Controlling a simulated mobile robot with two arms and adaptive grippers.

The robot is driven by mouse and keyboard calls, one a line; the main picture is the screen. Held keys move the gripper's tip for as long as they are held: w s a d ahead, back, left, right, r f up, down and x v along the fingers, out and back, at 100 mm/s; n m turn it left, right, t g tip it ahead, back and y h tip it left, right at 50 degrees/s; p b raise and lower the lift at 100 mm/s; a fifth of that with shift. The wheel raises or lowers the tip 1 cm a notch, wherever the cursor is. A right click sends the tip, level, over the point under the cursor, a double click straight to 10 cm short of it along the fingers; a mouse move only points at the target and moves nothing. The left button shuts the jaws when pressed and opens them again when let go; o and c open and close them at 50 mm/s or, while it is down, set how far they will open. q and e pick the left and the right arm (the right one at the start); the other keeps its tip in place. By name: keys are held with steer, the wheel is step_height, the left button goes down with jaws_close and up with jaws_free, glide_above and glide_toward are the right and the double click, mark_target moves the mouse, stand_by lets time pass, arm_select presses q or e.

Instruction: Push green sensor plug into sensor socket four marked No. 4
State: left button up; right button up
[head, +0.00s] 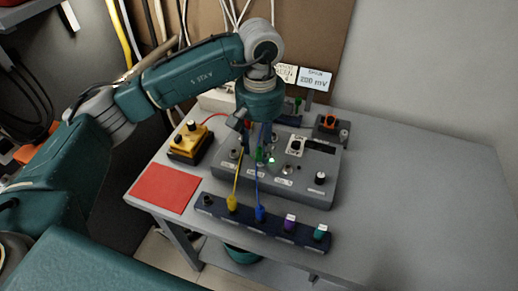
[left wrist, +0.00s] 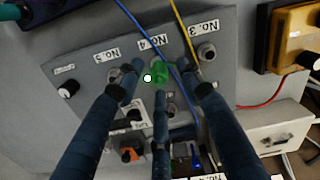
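The green sensor plug (left wrist: 160,72) stands at the socket by the "No. 4" label (left wrist: 152,43) on the grey control box (head: 215,172). It also shows in the head view (head: 259,155), under my left gripper. How deep it sits cannot be told. My left gripper (left wrist: 158,78) has its three fingers spread around the plug, with gaps between the side fingers and the plug. In the head view my left gripper (head: 258,128) points down over the box. A small lit lamp (head: 271,161) glows beside the plug. My right gripper is not in view.
A dark blue rack (head: 273,221) in front holds yellow, blue, purple and teal plugs. Yellow and blue cables run up close to my fingers. A yellow box (head: 188,140) and red mat (head: 164,187) lie left. The table's right side (head: 430,200) is clear.

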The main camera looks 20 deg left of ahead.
mark_target(260, 149)
arm_select(q)
step_height(260, 149, up, 5)
steer(key=shift+r, duration=0.1)
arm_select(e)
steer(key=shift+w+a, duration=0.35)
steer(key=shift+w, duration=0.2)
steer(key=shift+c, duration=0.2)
arm_select(q)
steer(key=shift+r, duration=0.45)
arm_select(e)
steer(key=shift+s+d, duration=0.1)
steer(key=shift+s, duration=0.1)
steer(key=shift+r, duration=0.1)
